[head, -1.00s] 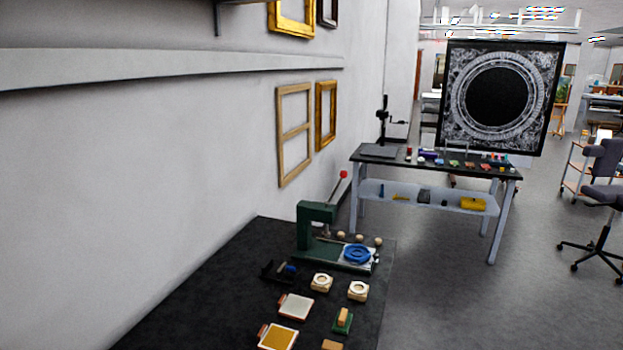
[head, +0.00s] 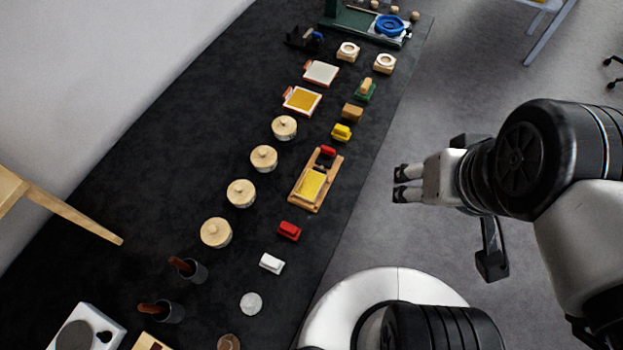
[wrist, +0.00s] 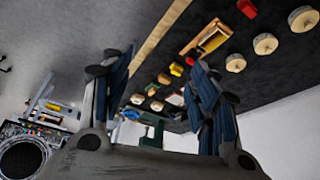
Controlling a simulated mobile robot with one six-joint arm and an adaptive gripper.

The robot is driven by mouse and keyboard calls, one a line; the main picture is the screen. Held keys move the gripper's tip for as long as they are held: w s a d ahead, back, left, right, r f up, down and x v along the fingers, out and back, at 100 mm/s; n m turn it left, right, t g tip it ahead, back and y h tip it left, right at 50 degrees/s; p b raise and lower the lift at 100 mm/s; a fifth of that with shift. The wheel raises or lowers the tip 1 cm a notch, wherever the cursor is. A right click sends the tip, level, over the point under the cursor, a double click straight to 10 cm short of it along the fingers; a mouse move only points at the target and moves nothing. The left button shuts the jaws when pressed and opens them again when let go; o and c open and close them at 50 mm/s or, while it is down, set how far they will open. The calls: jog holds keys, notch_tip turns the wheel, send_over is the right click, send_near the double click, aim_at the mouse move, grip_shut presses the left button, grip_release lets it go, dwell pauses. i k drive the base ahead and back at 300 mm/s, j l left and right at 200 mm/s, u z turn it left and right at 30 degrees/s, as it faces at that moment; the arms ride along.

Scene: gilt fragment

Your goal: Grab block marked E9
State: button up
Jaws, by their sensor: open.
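Several small blocks lie along the right side of the black table: a red block (head: 289,231), a white block (head: 271,264), a yellow block (head: 341,132) and a tan block (head: 352,112). No E9 mark is legible on any of them, so I cannot tell which is E9. My gripper (head: 402,184) is open and empty, to the right of the table, over the grey floor. In the wrist view its fingers (wrist: 155,75) are spread wide with nothing between them, and the table's objects show beyond.
A wooden tray (head: 297,204) with a yellow pad stands near the table's right edge. Round lidded wooden pots (head: 240,193) line the middle. Dark cups (head: 171,312) with brown handles stand at lower left. A green press (head: 350,22) is at the far end.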

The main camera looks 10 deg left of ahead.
aim_at(313, 183)
jog(key=i+l, duration=0.45)
jog(key=l+u, duration=0.15)
jog(key=u, duration=1.6)
jog(key=l, duration=0.05)
